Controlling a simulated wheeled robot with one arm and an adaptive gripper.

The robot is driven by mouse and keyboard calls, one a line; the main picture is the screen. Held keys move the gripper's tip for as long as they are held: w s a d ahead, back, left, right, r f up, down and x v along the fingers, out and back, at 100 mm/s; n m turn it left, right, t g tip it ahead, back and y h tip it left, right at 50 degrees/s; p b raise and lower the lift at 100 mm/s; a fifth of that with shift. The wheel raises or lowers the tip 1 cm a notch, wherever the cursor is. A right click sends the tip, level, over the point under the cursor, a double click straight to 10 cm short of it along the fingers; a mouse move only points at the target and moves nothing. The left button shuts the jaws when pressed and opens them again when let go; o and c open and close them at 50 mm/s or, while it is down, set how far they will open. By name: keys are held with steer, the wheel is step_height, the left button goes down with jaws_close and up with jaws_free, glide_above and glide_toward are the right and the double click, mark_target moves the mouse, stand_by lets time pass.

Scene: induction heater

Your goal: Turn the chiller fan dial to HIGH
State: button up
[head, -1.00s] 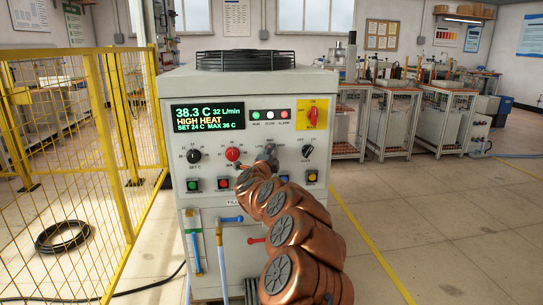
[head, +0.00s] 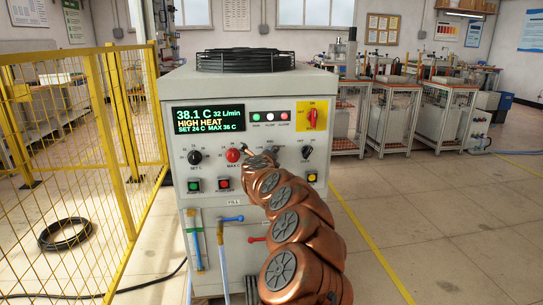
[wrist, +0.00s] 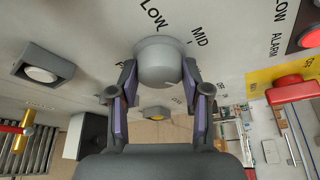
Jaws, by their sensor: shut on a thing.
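The chiller cabinet (head: 300,215) stands ahead with its panel facing me. The fan dial, a round grey knob (wrist: 160,65), sits between the two fingers of my gripper (wrist: 159,80) in the wrist view. The fingers are shut on its sides. LOW and MID are printed beside the knob; a HIGH label is not visible there. I cannot tell for sure which label the knob points at. In the head view my copper wrist (head: 262,180) covers much of the dial area. The display (head: 208,119) reads 38.1 C, 32 L/min, HIGH HEAT, SET 24 C, MAX 36 C.
A black dial (head: 195,157), a red dial (head: 233,155) and another black dial (head: 307,153) are on the same panel. A red-and-yellow switch (head: 313,116) is above right. Yellow fencing (head: 115,150) stands left. The floor to the right is open.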

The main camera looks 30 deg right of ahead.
stand_by(0.4)
steer(key=o, duration=1.1)
steer(key=shift+o, duration=0.2)
steer(key=v, duration=1.2)
steer(key=shift+d+r, duration=0.1)
